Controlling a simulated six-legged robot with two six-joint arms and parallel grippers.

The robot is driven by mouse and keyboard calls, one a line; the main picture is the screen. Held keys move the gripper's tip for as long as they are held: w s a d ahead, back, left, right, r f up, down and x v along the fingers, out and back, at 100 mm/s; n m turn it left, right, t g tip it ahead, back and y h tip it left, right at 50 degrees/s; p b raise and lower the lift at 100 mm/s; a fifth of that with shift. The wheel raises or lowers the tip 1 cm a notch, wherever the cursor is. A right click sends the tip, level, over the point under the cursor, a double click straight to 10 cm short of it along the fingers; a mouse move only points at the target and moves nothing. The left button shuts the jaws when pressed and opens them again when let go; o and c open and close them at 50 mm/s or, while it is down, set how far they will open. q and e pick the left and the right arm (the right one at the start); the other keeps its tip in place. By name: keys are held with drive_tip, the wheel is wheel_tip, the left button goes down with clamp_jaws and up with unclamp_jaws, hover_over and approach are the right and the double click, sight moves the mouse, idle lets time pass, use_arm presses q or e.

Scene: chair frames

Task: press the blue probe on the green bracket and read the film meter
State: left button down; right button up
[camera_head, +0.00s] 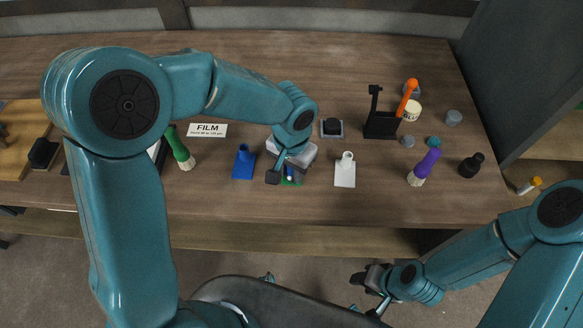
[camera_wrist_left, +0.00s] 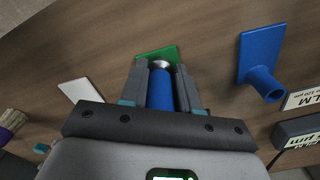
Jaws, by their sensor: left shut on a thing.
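My left gripper (camera_wrist_left: 160,85) is shut on the blue probe (camera_wrist_left: 160,92), whose silver tip points at the green bracket (camera_wrist_left: 157,52). The tip appears at the bracket's near edge; I cannot tell whether it touches. In the head view my left gripper (camera_head: 284,175) is over the green bracket (camera_head: 290,183), which it mostly hides. A dark device (camera_wrist_left: 296,133) with a white face marked "µm", likely the film meter, is cut off at the right of the left wrist view; its reading is not legible. My right gripper (camera_head: 372,279) is beyond the table's front edge; its jaws are unclear.
A blue bracket (camera_head: 243,163) and a white bracket (camera_head: 345,172) flank the green one. A FILM card (camera_head: 207,130) lies to the left, near a green-handled brush (camera_head: 180,150).

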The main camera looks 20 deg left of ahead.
idle(0.5)
use_arm(q)
wheel_tip(320, 180, up, 7)
drive_tip(key=p, duration=0.5)
idle(0.3)
drive_tip(key=shift+a, duration=0.1)
idle(0.8)
